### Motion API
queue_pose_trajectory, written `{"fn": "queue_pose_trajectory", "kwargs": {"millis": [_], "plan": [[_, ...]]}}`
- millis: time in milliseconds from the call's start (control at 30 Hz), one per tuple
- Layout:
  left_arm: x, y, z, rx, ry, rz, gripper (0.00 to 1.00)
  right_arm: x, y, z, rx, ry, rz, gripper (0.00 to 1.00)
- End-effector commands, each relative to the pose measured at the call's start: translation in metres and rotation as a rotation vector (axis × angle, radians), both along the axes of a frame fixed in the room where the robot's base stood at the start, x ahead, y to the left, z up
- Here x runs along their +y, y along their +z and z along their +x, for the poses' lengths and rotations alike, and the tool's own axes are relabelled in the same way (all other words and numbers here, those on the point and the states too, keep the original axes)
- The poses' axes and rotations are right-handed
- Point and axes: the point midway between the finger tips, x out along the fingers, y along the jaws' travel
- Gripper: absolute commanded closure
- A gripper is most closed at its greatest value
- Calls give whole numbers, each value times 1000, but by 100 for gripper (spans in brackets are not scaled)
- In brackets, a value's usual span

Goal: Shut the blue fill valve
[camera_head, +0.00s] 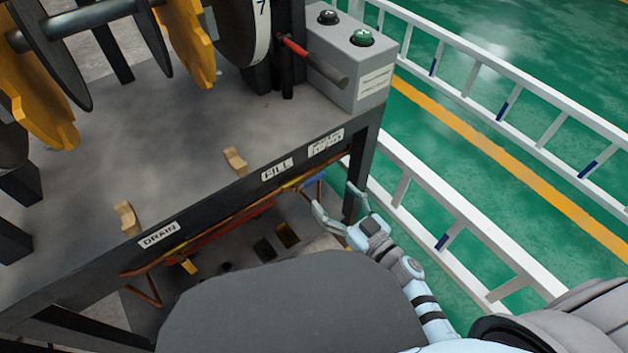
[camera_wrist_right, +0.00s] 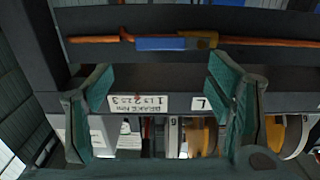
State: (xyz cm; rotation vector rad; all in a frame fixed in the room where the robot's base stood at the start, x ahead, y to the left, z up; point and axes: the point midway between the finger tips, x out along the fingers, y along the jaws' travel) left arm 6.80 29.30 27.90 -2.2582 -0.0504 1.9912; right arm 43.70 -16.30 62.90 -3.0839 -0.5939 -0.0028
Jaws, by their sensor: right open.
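The blue fill valve handle (camera_head: 313,180) shows as a small blue patch under the bench edge, right of the FILL label (camera_head: 277,170). In the right wrist view the blue handle (camera_wrist_right: 160,44) lies lengthwise along an orange-brown pipe, beside a brass-coloured valve body (camera_wrist_right: 205,40). My right gripper (camera_head: 337,202) is open and empty just below and right of the handle. In the right wrist view its two fingers (camera_wrist_right: 158,82) are spread wide, with the handle beyond them and apart from them. My left gripper is not in view.
The bench front rail (camera_head: 215,205) overhangs the pipes. A DRAIN label (camera_head: 158,235) is at its left, with a yellow piece (camera_head: 188,266) below. A grey control box (camera_head: 350,68) stands on the bench corner. White railings (camera_head: 440,205) run along the right.

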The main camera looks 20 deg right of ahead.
Motion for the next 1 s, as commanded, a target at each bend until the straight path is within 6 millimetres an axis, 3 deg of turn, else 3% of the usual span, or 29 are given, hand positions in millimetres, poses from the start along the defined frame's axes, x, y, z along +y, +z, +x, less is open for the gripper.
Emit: {"fn": "queue_pose_trajectory", "kwargs": {"millis": [100,233,300,667,1000], "plan": [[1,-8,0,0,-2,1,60,13,-2,33,-1,-2,2,26],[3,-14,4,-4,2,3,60,24,-2,60,-1,-2,1,26],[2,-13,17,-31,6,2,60,27,-3,70,0,-2,1,26],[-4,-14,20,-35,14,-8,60,32,-1,80,3,-2,0,26],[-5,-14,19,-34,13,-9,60,32,-1,80,3,-2,0,77]]}}
